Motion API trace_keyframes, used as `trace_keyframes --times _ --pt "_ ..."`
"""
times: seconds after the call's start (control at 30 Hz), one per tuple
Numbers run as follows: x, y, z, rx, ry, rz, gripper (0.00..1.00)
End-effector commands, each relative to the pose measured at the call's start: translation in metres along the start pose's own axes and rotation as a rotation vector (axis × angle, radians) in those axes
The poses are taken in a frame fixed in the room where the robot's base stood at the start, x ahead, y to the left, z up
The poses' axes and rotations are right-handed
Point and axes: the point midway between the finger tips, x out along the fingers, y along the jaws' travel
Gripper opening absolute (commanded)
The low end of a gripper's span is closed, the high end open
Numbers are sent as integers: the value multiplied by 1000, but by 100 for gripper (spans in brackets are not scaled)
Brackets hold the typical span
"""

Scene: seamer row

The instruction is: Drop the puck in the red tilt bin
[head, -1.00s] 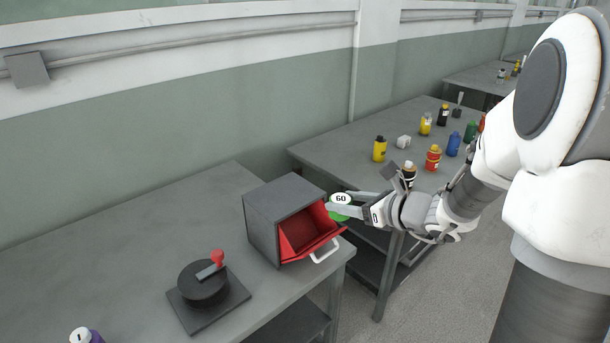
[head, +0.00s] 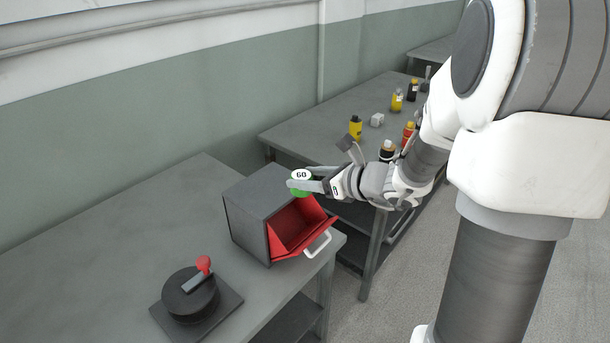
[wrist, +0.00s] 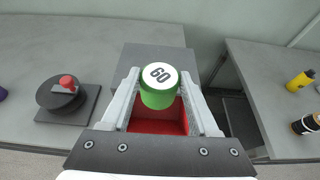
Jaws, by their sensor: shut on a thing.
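The puck is green with a white top marked 60; it shows in the head view (head: 301,177) and in the wrist view (wrist: 159,84). My gripper (head: 303,184) is shut on it, with a finger on each side. The red tilt bin (head: 298,228) is tilted open from a dark grey box (head: 250,213) on the near table, with a white handle at its front lip. In the head view the puck appears over the box's upper right edge. In the wrist view the bin's red inside (wrist: 160,122) shows below the puck, between the fingers.
A black round device with a red-knobbed lever (head: 191,294) sits on a square plate left of the box. A second table (head: 310,133) beyond a gap holds several bottles, including a yellow one (head: 355,127), and a white block (head: 377,120).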

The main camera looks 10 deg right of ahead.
Motion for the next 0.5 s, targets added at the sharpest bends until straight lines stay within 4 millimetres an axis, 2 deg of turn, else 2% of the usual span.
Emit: trace_keyframes --times 0.3,0.5 --pt "15 0 -36 1 0 0 1" --pt "22 0 -53 0 0 1 1"
